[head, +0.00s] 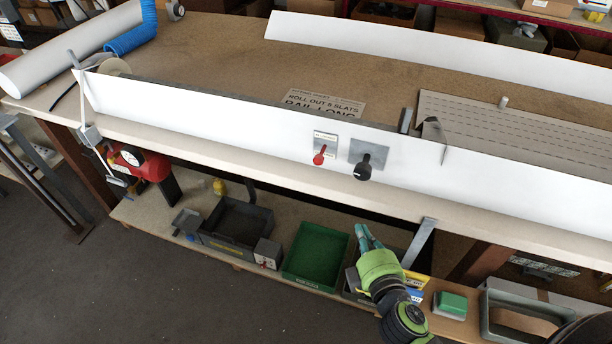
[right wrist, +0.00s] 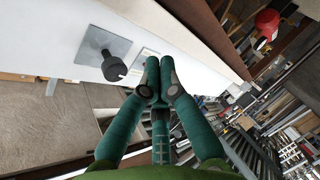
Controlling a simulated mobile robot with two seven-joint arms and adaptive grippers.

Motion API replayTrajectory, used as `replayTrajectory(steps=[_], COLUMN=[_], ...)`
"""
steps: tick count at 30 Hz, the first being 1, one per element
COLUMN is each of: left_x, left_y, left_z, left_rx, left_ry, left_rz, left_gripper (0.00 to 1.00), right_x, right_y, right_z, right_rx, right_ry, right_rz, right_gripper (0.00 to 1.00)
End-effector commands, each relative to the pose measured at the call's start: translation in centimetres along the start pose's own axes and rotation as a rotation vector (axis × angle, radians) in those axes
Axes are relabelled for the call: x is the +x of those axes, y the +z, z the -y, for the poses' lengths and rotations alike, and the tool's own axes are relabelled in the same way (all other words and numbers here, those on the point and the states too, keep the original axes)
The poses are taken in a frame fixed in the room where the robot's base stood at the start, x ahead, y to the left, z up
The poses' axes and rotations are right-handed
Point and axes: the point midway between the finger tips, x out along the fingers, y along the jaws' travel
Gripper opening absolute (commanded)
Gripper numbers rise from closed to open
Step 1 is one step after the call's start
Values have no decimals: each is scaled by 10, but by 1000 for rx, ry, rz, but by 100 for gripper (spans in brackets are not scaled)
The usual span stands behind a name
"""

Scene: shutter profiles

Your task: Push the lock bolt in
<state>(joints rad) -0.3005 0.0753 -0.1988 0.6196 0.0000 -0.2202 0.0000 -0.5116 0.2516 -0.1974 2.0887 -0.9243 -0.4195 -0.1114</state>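A black knob (head: 363,170) stands out from a grey plate (head: 372,152) on the front of the long white panel. It looks like the lock bolt, though no readable label confirms this. The knob (right wrist: 114,69) and its plate (right wrist: 98,45) also show in the right wrist view, left of the fingertips. My right gripper (head: 364,234) is below the panel and the bench edge, apart from the knob. In the right wrist view its green fingers (right wrist: 160,70) are together at the tips with nothing between them. My left gripper is not in view.
A red-handled lever (head: 319,158) sits on a small plate left of the knob. The bench edge (head: 250,164) runs below the panel. A grey bracket (head: 420,242) is near my right gripper. A green tray (head: 316,256) and grey bin (head: 236,228) are on the lower shelf.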

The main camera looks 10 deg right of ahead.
Motion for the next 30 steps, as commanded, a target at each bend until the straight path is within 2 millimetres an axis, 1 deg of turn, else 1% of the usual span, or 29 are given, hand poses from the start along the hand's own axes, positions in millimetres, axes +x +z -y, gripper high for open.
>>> replayTrajectory(steps=[1, 3, 6, 9, 12, 14, 17, 21, 27, 30], left_x=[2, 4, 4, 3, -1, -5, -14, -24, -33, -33], left_y=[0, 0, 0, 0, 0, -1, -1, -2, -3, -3], left_z=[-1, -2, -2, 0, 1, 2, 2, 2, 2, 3], left_rx=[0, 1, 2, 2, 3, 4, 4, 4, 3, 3], left_ry=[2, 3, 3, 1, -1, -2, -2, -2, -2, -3], left_rz=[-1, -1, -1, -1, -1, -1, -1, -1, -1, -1], left_gripper=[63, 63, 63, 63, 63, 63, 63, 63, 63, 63], right_x=[-3, -9, -17, -19, -14, -8, 7, 36, 75, 88], right_y=[-19, -42, -65, -75, -80, -82, -88, -98, -111, -102], right_z=[-14, -28, -37, -41, -44, -46, -49, -53, -56, -60], right_rx=[-97, -219, -335, -389, -400, -399, -399, -397, -395, -398], right_ry=[53, 113, 164, 186, 192, 191, 192, 191, 190, 189], right_rz=[-82, -179, -268, -306, -313, -312, -311, -310, -310, -308], right_gripper=[0, 0, 0, 0, 0, 0, 0, 0, 0, 0])
